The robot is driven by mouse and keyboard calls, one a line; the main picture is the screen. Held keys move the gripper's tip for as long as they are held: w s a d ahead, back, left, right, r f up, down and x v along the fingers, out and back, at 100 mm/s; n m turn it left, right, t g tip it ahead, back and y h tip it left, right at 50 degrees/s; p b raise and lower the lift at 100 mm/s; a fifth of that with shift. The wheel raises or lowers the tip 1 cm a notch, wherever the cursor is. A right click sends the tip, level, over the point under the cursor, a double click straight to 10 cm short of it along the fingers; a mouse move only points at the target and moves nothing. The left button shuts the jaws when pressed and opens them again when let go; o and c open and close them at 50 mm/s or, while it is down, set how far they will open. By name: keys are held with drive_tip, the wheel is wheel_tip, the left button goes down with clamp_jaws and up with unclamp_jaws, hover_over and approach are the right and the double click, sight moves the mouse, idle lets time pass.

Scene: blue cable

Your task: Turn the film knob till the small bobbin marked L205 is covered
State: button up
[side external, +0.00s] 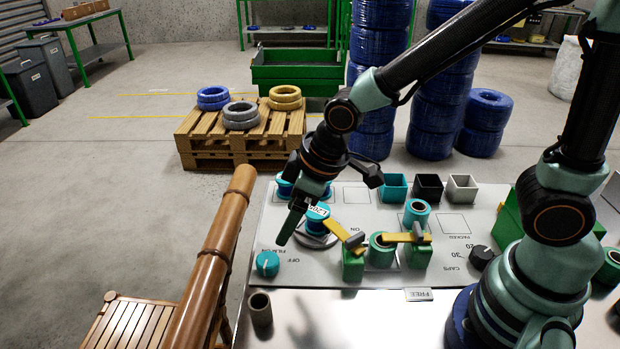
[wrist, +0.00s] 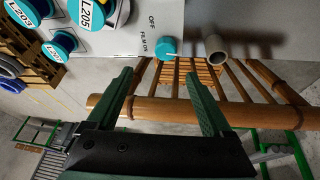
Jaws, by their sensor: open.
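The film knob (side external: 268,263) is a teal dial with a pale mark, on the panel's near left corner by the words FILM ON and OFF. It also shows in the wrist view (wrist: 166,48), just beyond and between my fingertips. My gripper (side external: 284,238) is open and empty, pointing down above the panel, apart from the knob. In the wrist view a large blue bobbin labelled L205 (wrist: 88,14) and a smaller blue bobbin (wrist: 60,44) stand uncovered; the smaller label is hard to read. A labelled blue bobbin (side external: 318,213) shows behind my gripper in the side view.
A bamboo rail (side external: 210,265) runs along the panel's left side, close to the knob. A brown tube (side external: 260,310) stands in front of the knob. Green blocks with yellow levers (side external: 345,236) stand to the right. Open boxes (side external: 428,187) line the panel's back.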

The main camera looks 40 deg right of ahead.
sight(268, 259)
drive_tip(key=x, duration=0.8)
drive_tip(key=a+x, duration=0.1)
drive_tip(key=x, duration=0.3)
drive_tip(key=shift+s, duration=0.2)
drive_tip(key=c, duration=1.3)
drive_tip(key=m, duration=0.3)
clamp_jaws()
drive_tip(key=shift+c, duration=0.2)
unclamp_jaws()
drive_tip(key=shift+a+m, duration=0.1)
drive_tip(key=shift+m, duration=0.6)
drive_tip(key=o, duration=1.3)
drive_tip(key=shift+s, duration=0.1)
drive_tip(key=shift+o, duration=0.2)
